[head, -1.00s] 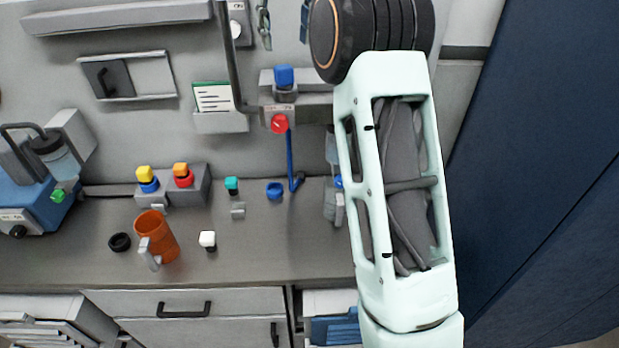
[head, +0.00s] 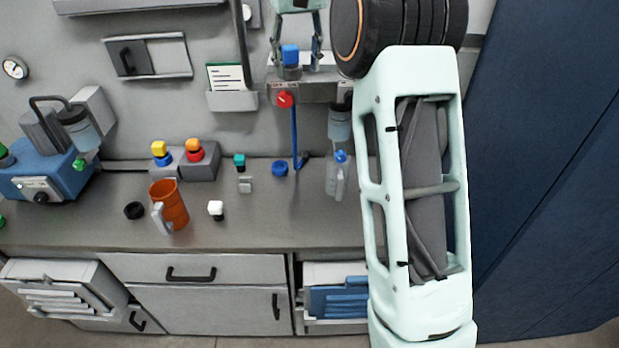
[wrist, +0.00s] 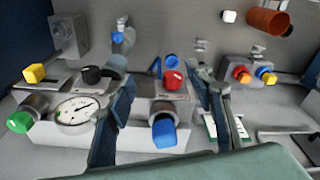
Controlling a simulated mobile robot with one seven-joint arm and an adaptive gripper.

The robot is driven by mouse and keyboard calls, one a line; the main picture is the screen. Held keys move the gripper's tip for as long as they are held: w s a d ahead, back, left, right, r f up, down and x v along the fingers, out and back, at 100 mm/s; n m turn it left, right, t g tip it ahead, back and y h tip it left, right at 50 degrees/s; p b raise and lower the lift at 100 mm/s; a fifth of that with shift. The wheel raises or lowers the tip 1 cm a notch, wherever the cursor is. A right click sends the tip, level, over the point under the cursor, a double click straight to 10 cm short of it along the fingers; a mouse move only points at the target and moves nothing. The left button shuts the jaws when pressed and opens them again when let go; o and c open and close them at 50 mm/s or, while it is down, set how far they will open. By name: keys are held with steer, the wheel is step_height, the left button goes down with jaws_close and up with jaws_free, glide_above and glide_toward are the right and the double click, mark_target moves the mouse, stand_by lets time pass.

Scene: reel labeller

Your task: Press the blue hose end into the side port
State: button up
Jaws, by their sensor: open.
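A thin blue hose (head: 294,135) hangs below a red knob (head: 285,99) on the wall-mounted grey unit (head: 318,92). Its lower end is near a small dark piece at the counter; I cannot tell whether they are joined. I cannot make out the side port for certain. A blue block (head: 290,54) stands on a grey round base on top of the unit. My gripper (head: 296,62) is open and empty, its fingers either side of the blue block in the head view. In the wrist view my gripper (wrist: 163,100) frames the red knob (wrist: 172,80) and blue block (wrist: 164,133).
The counter holds an orange mug (head: 173,205), a blue ring (head: 280,168) and a bottle (head: 338,178). The front counter is mostly clear.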

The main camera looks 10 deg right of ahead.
steer(key=s+f+b, duration=0.1)
steer(key=s+f, duration=0.3)
steer(key=f, duration=0.8)
steer(key=s+f+m+b, duration=0.1)
steer(key=s+f, duration=0.3)
steer(key=f, duration=0.8)
steer(key=shift+s+d+f, duration=0.15)
steer(key=shift+s+f, duration=0.05)
steer(key=shift+b, duration=0.3)
